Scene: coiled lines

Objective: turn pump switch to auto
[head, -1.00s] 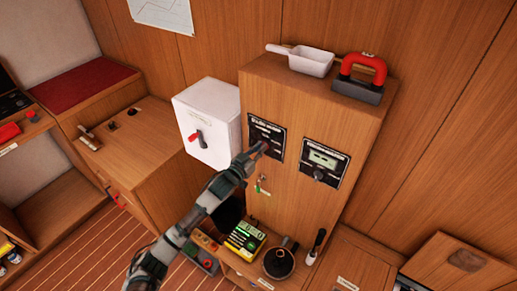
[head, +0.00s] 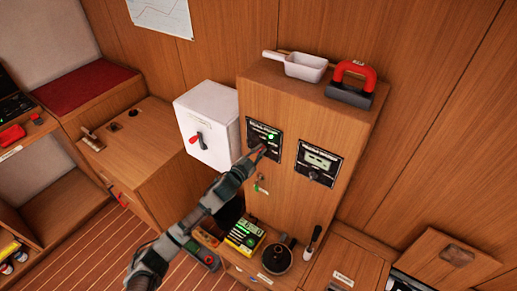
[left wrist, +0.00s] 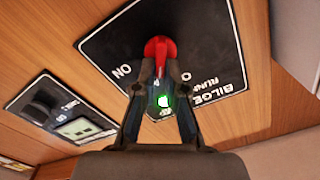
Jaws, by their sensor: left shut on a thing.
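The pump panel is a black plate (head: 262,130) on the upper left front of the wooden cabinet, and it also shows in the left wrist view (left wrist: 205,35). Its lettering appears turned over there, with "BILGE", "ON" and "O" legible. A red switch (left wrist: 158,47) stands out from the plate. My left gripper (left wrist: 160,72) is shut on this switch. In the head view my left gripper (head: 259,152) covers the switch at the panel's lower part. A green light (head: 270,136) glows on the panel and shows between my fingers (left wrist: 164,101). My right gripper is out of view.
A second panel with a display and knob (head: 319,162) is to the right. A white box (head: 208,125) with a red-handled lever stands left. A white scoop (head: 305,66) and red-handled tool (head: 351,84) lie on top. A key (head: 261,187) hangs below the panel.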

